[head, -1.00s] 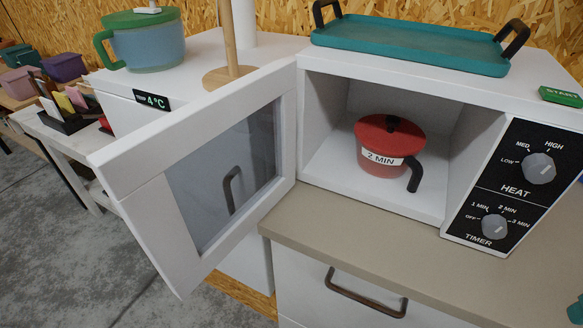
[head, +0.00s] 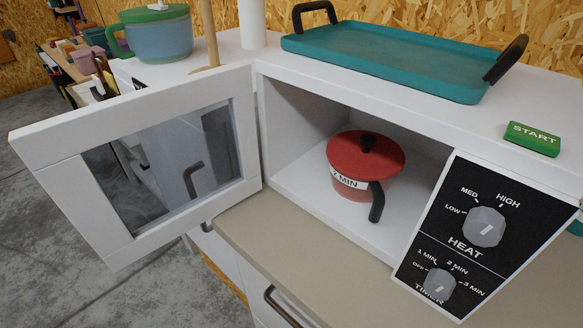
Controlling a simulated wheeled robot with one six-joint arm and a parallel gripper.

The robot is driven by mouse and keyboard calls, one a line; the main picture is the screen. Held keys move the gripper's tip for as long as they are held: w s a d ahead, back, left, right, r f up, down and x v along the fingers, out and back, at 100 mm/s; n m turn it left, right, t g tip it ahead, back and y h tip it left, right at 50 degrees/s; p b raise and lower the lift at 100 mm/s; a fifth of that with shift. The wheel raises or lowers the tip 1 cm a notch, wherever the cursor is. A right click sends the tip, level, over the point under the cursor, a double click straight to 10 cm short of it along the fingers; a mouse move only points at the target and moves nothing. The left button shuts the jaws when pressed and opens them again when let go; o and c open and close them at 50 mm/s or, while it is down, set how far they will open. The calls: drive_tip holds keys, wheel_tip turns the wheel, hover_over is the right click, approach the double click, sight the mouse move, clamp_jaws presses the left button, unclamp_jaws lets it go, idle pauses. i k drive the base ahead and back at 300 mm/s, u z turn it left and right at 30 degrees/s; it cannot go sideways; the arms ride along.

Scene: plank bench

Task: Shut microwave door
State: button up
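The microwave (head: 395,117) is white and stands on a beige counter. Its door (head: 45,145) is wide open, swung out to the left on its left-side hinge, with a white frame and a see-through window (head: 165,165). A red lidded pot (head: 366,155) with a "2 MIN" label and a dark handle sits inside the open cavity. The black control panel (head: 500,185) with HEAT and TIMER dials is at the right. My gripper is not in view.
A teal tray (head: 395,58) with dark handles and a green START block (head: 532,138) lie on top of the microwave. A blue-green pot with a green lid (head: 160,38) stands behind the door. The counter (head: 255,245) in front of the cavity is clear.

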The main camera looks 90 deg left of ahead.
sight(52, 148)
drive_tip(key=z, duration=0.35)
drive_tip(key=k, duration=2.05)
drive_tip(key=u, duration=0.9)
drive_tip(key=k, duration=0.4)
drive_tip(key=u, duration=0.95)
